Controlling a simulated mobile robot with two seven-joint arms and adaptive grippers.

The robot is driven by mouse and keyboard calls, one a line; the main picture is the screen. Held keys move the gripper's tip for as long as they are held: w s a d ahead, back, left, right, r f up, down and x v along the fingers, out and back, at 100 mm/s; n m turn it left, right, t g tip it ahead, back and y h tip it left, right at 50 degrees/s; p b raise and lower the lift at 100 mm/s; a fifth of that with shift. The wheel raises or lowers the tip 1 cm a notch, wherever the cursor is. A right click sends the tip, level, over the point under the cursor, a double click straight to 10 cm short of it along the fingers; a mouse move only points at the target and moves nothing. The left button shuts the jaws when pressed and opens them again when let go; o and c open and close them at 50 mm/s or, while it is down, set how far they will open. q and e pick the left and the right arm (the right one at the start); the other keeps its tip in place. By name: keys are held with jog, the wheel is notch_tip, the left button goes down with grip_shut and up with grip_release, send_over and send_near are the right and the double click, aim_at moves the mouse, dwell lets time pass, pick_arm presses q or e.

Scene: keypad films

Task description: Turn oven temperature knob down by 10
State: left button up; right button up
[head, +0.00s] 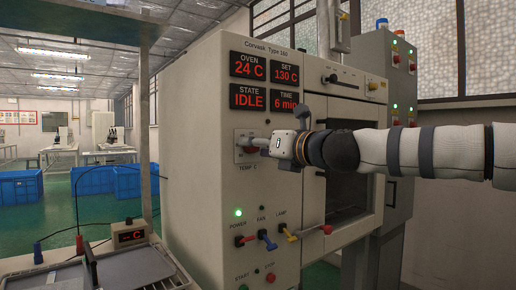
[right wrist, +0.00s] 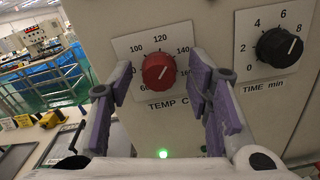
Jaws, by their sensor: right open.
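The red temperature knob (right wrist: 158,72) sits on a white dial plate marked TEMP C, on the front of the oven (head: 215,120). Its white pointer line tilts to the upper right. The SET display (head: 286,75) reads 130 C. My right gripper (right wrist: 160,84) is open, its two purple fingers on either side of the knob; I cannot tell whether they touch it. In the head view the right gripper (head: 264,144) is at the dial plate and hides most of the knob. My left gripper is not in view.
A black TIME min knob (right wrist: 279,47) is right of the temperature knob. Coloured switches (head: 267,239) and a green power light (head: 238,212) are below. The oven door (head: 348,185) is behind my right arm. A bench with a tray (head: 140,265) stands at lower left.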

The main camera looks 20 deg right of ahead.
jog(key=shift+w+a, duration=0.1)
jog(key=shift+w, duration=0.05)
grip_shut()
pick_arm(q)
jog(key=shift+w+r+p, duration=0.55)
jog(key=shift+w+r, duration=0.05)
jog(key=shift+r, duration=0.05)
pick_arm(e)
jog(key=n, duration=0.5)
jog(key=shift+a, duration=0.1)
grip_release()
